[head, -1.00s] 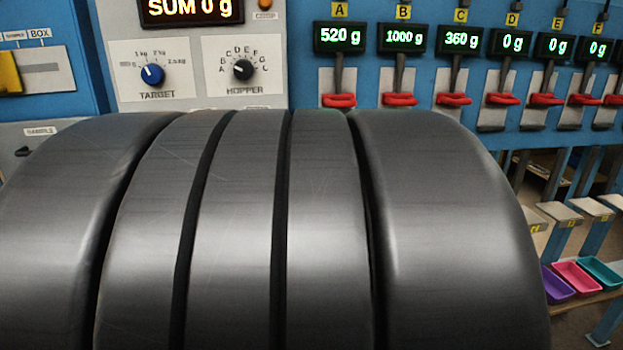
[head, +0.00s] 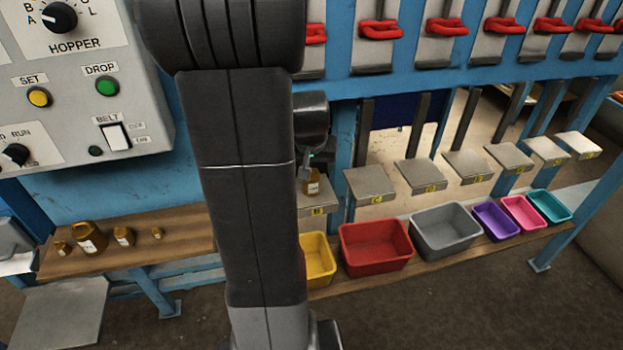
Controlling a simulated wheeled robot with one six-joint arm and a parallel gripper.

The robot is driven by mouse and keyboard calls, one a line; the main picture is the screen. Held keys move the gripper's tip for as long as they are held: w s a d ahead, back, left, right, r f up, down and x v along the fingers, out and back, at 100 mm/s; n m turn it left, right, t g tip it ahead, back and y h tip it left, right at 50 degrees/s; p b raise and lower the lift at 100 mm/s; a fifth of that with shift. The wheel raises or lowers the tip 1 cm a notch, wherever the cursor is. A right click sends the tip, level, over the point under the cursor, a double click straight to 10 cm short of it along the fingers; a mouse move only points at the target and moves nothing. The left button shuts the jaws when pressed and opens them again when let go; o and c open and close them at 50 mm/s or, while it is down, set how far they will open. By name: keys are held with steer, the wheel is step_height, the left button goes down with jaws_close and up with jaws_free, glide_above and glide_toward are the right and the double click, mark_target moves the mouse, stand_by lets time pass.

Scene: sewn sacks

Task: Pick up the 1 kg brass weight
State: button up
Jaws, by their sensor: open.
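A brass weight (head: 312,186) with a pale label stands on the small grey scale plate marked B (head: 318,198), just right of my arm. Its label is too small to read. My gripper (head: 306,171) is directly above this weight, open and partly hidden behind my arm. I cannot tell whether the fingers are around the weight or just above it. Several other brass weights stand on the wooden shelf at the left, the largest of them (head: 90,238) with a white label.
More scale plates run right, beginning with plate C (head: 370,184). Below them stand yellow (head: 318,262), red (head: 372,247), grey (head: 445,230), purple (head: 495,220), pink and teal bins. Red levers (head: 380,29) hang above. A control panel (head: 85,75) is at the upper left.

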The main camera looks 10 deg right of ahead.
mark_target(312, 176)
steer(key=x, duration=0.4)
steer(key=shift+w+p+x, duration=0.15)
steer(key=shift+p+x, duration=0.15)
steer(key=shift+x, duration=1)
steer(key=shift+w+p+x, duration=0.1)
steer(key=shift+p+x, duration=0.2)
steer(key=shift+x, duration=0.95)
steer(key=shift+r, duration=0.1)
jaws_close()
